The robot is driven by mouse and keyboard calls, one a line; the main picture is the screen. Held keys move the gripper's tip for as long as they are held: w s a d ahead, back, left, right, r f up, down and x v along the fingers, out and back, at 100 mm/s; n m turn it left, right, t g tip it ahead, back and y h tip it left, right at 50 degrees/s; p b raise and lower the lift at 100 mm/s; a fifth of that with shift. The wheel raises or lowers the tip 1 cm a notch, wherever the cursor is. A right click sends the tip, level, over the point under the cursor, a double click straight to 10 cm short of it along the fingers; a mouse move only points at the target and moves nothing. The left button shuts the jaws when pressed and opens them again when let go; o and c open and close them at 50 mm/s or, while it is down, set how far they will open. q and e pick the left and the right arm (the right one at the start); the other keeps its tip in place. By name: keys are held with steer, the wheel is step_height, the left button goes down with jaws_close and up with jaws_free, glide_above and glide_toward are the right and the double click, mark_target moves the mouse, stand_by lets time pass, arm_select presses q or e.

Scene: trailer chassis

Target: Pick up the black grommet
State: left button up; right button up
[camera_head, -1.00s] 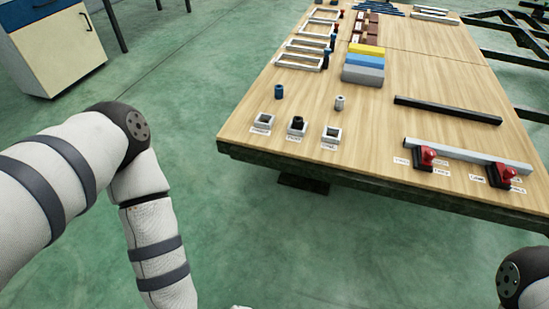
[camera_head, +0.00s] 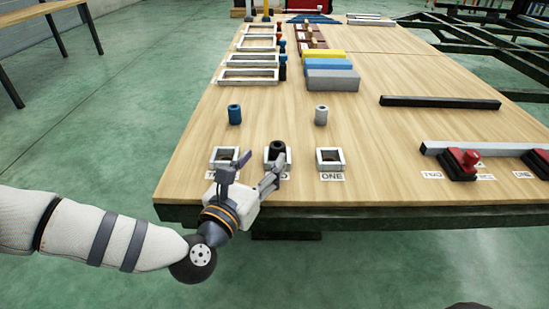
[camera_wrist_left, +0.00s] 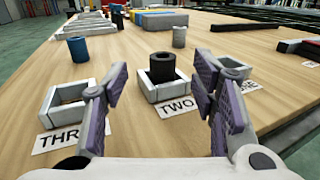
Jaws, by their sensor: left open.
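The black grommet (camera_head: 277,147) stands upright in the middle square white holder, which has the label TWO in front of it. It also shows in the left wrist view (camera_wrist_left: 163,67), in its holder (camera_wrist_left: 176,88). My left gripper (camera_head: 256,166) is open at the near edge of the table, just in front of the grommet. In the left wrist view its two fingers (camera_wrist_left: 161,90) stand apart, with the grommet beyond and between them, not touched. My right gripper is not in view.
An empty holder (camera_head: 225,157) is left of the grommet and another (camera_head: 330,159) right. A blue grommet (camera_head: 235,114) and a grey one (camera_head: 321,115) stand behind. Coloured blocks (camera_head: 332,80) and frames (camera_head: 248,76) lie further back. Red clamps (camera_head: 461,163) sit at right.

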mark_target(274, 149)
arm_select(q)
steer(key=x, duration=0.2)
steer(key=b+x, duration=0.1)
steer(key=f+b+x, duration=0.1)
steer(key=x, duration=0.1)
steer(key=shift+w+d, duration=0.2)
steer(key=shift+d, duration=0.1)
steer(key=shift+w+d+r, duration=0.15)
steer(key=shift+w+r, duration=0.05)
steer(key=shift+w, duration=0.25)
steer(key=c, duration=1.3)
